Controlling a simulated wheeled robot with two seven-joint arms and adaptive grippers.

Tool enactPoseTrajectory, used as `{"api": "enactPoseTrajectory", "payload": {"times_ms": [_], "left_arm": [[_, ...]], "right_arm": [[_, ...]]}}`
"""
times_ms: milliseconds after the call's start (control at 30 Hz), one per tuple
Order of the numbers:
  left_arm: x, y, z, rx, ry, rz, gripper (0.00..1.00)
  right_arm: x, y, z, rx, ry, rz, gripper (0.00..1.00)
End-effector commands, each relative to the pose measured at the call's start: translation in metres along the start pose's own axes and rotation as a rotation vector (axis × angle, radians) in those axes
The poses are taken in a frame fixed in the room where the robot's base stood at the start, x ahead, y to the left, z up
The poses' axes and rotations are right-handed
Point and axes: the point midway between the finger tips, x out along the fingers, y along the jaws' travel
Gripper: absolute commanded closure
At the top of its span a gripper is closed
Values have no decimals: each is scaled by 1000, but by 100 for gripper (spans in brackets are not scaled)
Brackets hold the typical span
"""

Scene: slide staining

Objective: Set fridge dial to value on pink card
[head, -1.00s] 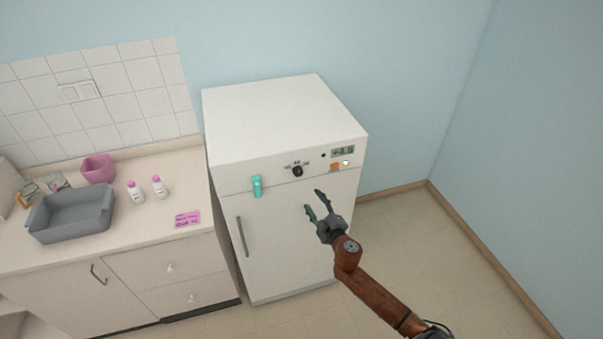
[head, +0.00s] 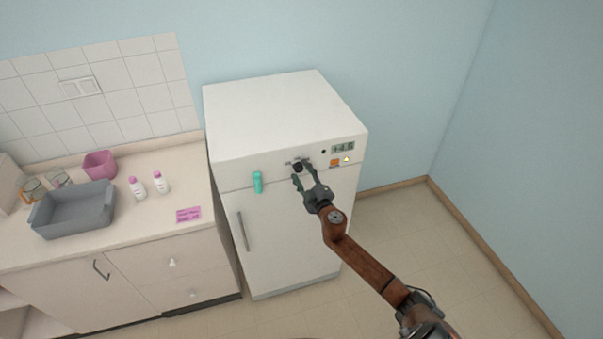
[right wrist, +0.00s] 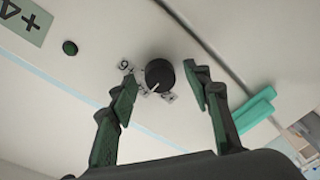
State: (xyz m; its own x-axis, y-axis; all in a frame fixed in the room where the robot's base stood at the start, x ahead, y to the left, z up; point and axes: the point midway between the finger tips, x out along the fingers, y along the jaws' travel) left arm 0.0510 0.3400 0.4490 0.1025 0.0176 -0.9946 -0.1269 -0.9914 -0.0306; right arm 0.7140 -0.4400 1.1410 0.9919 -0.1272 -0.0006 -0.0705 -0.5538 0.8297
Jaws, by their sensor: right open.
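The white fridge (head: 265,120) stands beside the counter. Its black dial (head: 298,167) is on the front panel, and it also shows in the right wrist view (right wrist: 159,73) with a pale pointer line and small number labels around it. The display (head: 343,148) reads about +4.6; its last digit is small. The pink card (head: 188,214) lies on the counter's front edge, its writing too small to read. My right gripper (head: 303,174) is open, its fingers on either side of the dial, and I cannot tell whether they touch it. My left gripper is not in view.
A teal clip-like handle (head: 258,182) sticks out on the fridge front, left of the dial. The counter holds a grey tub (head: 72,226), a pink container (head: 100,164) and two white bottles (head: 138,188). The floor right of the fridge is clear.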

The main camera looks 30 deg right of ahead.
Motion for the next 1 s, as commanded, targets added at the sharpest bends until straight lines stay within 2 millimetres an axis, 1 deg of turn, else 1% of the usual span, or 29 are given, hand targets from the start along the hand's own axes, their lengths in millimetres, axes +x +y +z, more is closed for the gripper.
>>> {"api": "enactPoseTrajectory", "payload": {"times_ms": [133, 733, 1000], "left_arm": [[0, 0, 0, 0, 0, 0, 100], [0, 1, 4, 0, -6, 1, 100], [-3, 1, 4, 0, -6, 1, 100]], "right_arm": [[0, 0, 0, 0, 0, 0, 56], [0, 0, 0, 0, 0, 0, 97], [0, 0, 0, -30, -2, -3, 97]]}}
